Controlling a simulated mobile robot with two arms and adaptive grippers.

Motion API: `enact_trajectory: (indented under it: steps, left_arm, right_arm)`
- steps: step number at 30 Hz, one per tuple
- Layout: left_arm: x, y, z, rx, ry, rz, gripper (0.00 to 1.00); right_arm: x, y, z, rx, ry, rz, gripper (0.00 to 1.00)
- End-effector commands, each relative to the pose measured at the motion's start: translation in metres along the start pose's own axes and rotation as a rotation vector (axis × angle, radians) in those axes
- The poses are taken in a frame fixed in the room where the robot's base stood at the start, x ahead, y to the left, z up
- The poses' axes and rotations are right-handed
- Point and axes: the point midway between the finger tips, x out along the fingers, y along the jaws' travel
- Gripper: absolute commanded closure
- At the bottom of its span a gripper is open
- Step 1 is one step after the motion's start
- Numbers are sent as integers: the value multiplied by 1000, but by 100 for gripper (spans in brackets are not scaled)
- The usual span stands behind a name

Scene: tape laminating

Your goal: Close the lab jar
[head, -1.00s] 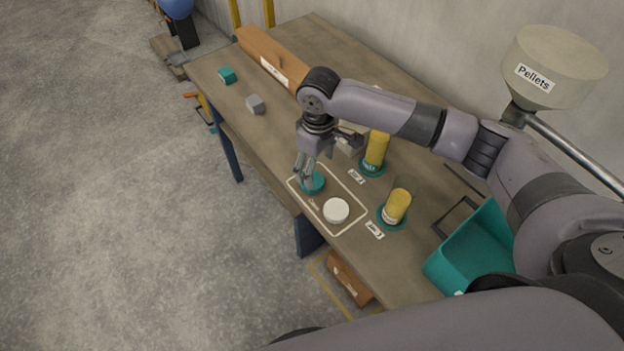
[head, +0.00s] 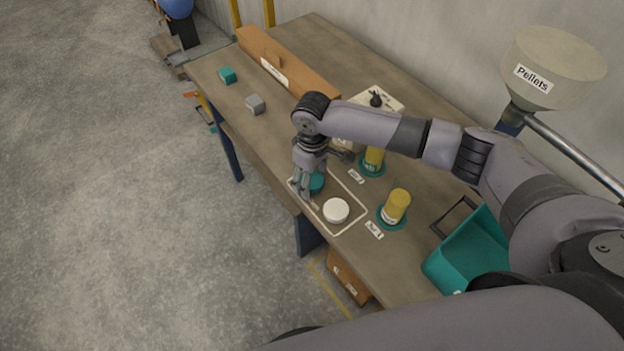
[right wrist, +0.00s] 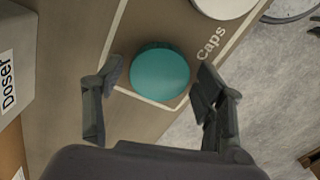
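A teal cap (head: 317,183) and a white cap (head: 336,210) lie in the outlined area marked "Caps" on the table. My right gripper (head: 307,196) points down over the teal cap and partly hides it. In the right wrist view the teal cap (right wrist: 160,73) sits between the two spread fingers, with a gap on each side. The white cap's edge (right wrist: 224,5) shows beyond it. Two jars with yellow contents stand on teal round bases: a near jar (head: 396,205) and a farther jar (head: 374,158), partly hidden by my arm. My left gripper is not in view.
A doser box (head: 385,97) with a black knob stands behind my right arm. A teal bin (head: 470,250) is at the table's right. A long orange-brown box (head: 290,72) lies at the back, with small teal (head: 227,75) and grey (head: 255,104) blocks at the far left.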

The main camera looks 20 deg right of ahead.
Motion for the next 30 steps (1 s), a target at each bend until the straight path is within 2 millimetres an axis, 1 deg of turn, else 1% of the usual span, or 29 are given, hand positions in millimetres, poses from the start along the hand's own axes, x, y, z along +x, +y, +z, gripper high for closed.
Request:
enact_trajectory:
  steps: [1,10,20,23,26,29,30]
  left_arm:
    - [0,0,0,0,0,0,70]
    - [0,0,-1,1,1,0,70]
    - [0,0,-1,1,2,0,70]
    - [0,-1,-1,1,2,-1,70]
    - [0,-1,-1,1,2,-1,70]
    - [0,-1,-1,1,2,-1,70]
    - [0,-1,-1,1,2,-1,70]
  right_arm:
    - [0,0,0,0,0,0,41]
    - [0,0,0,0,0,0,61]
    - [-3,0,0,0,1,0,62]
    - [-10,0,-1,0,2,0,62]
    - [-24,1,-1,1,4,0,62]
    - [-44,0,-1,-1,5,1,62]
    - [-54,1,-2,-1,6,1,62]
